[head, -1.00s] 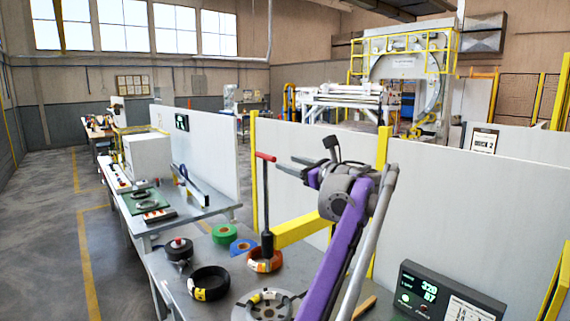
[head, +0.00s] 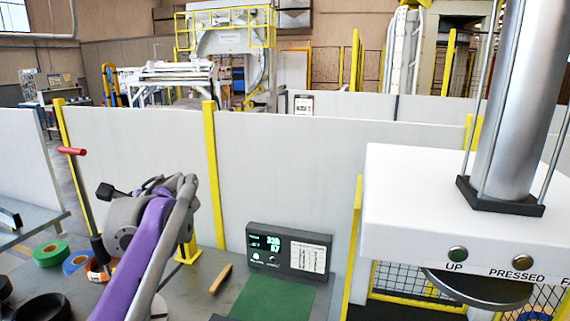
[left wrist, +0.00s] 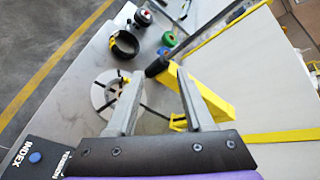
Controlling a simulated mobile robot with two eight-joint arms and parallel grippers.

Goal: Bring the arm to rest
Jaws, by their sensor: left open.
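My left arm with its purple link rises from the lower left in the head view, and its grey wrist (head: 125,235) is raised above the bench. Its fingers do not show clearly there. In the left wrist view my left gripper (left wrist: 157,70) has its two grey fingers apart with nothing held between them. Beyond the fingers lie the slotted round plate (left wrist: 104,92), a black coil (left wrist: 124,45) and a yellow bracket (left wrist: 205,97). My right gripper is in neither view.
A red-handled upright tool (head: 72,151) stands left of my wrist near a green coil (head: 50,253). A display box (head: 288,250) and a wooden-handled tool (head: 221,279) are to the right. A white press (head: 420,195) fills the right side. Pale partitions (head: 300,150) stand behind.

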